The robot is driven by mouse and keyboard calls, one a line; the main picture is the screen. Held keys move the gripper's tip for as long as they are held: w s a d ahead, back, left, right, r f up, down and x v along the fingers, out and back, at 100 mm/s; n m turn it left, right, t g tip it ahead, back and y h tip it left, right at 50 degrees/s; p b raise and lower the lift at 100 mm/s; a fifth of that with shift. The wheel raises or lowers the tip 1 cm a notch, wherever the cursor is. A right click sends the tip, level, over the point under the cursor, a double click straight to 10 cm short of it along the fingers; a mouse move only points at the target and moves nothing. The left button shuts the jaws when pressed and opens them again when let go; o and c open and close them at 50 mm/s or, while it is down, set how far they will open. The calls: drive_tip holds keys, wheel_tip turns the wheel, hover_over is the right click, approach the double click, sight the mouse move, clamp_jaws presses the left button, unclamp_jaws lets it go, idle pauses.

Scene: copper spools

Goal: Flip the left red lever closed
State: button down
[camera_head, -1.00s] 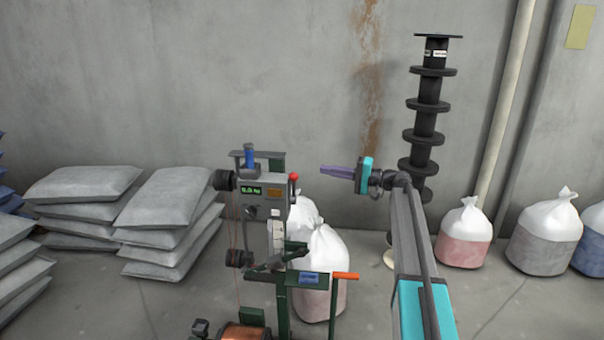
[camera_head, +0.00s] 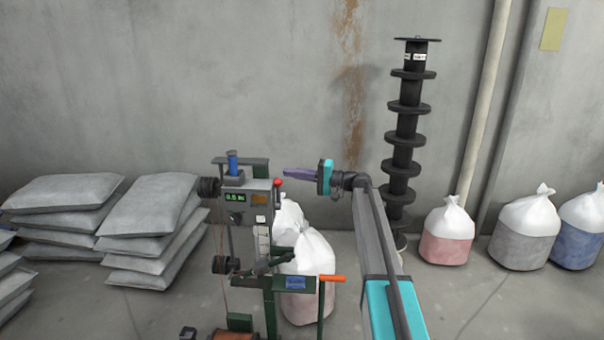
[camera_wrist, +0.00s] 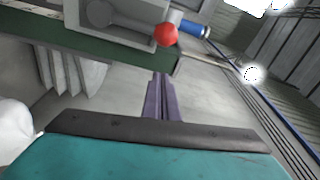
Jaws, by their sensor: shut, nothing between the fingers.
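The winding machine (camera_head: 248,203) stands left of centre in the head view, with a grey control box and a small lit display. A red ball knob (camera_head: 278,183), the end of the red lever, sits at the box's upper right side. In the wrist view the red knob (camera_wrist: 165,34) is at the top, just beyond my fingertips. My gripper (camera_head: 286,173) is shut and empty, its purple fingers pointing left at the knob. Its fingertips (camera_wrist: 161,75) show in the wrist view, seemingly apart from the knob. The lever's shaft is mostly hidden.
A lower orange-handled lever (camera_head: 332,278) sticks out right of the machine. White-topped sacks (camera_head: 308,254) stand behind it. Stacked grey bags (camera_head: 150,222) lie to the left.

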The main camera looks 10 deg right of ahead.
sight(278, 194)
drive_tip(key=shift+s+a+f+p, duration=0.15)
drive_tip(key=shift+s+a+p, duration=0.3)
drive_tip(key=shift+s+a, duration=0.25)
drive_tip(key=shift+s+a+f+p, duration=0.1)
drive_tip(key=shift+s+a+p, duration=0.35)
drive_tip(key=shift+s+a, duration=0.25)
drive_tip(key=shift+a, duration=0.1)
